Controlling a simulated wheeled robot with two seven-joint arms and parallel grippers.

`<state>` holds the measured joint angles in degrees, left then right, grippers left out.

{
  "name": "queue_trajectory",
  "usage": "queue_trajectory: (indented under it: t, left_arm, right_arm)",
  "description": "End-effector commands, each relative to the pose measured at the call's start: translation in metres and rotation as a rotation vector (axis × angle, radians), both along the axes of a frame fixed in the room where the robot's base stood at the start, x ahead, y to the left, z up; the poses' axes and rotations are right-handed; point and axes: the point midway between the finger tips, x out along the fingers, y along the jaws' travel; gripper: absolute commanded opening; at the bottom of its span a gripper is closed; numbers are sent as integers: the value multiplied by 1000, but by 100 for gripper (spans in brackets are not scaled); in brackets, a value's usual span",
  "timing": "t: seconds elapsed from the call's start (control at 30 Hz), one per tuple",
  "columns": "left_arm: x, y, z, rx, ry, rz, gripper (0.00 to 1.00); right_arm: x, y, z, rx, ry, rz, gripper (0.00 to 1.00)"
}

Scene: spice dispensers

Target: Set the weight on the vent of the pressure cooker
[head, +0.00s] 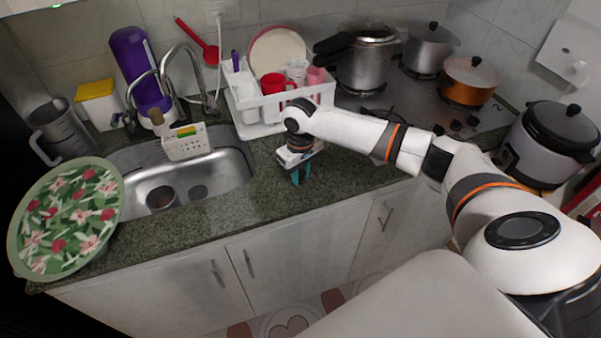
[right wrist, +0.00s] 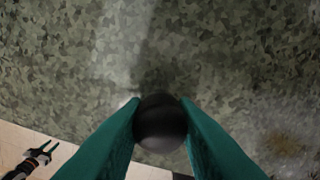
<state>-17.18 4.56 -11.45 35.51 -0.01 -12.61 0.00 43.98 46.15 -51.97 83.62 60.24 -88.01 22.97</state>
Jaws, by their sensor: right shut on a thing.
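The silver pressure cooker (head: 366,66) with a long black handle stands on the back left of the stove. Its lid is on; the vent is too small to make out. My right gripper (head: 298,178) is over the counter in front of the dish rack, well short of the cooker. In the right wrist view its green fingers are shut on a dark round thing (right wrist: 160,124), which looks like the weight. The counter shows beyond it. My left gripper (right wrist: 40,152) shows small at the lower left of that view, its fingers apart and empty. The head view does not show it.
A white dish rack (head: 262,128) with cups and plates stands between sink (head: 214,181) and stove. A steel pot (head: 428,48), a copper pot (head: 469,80) and a large black-lidded cooker (head: 546,146) are to the right. Bare counter (head: 237,212) lies in front.

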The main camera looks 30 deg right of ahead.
Motion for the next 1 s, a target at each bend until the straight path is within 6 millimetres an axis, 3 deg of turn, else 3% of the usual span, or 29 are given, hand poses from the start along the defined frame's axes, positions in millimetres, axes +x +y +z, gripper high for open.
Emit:
queue_trajectory:
  t: [0.43,0.47,0.6,0.87,1.0]
  left_arm:
    - [0,0,2,0,0,0,36]
    - [0,0,2,0,0,0,36]
    - [0,0,2,0,0,0,36]
    - [0,0,2,0,0,0,36]
    - [0,0,0,0,0,0,36]
  right_arm:
    - [0,0,-10,0,-2,-1,2]
    - [0,0,-11,0,-2,-1,27]
    - [0,0,-10,-1,-2,-1,47]
    - [1,0,-10,-1,-2,-1,47]
    - [1,0,0,0,-4,-1,47]
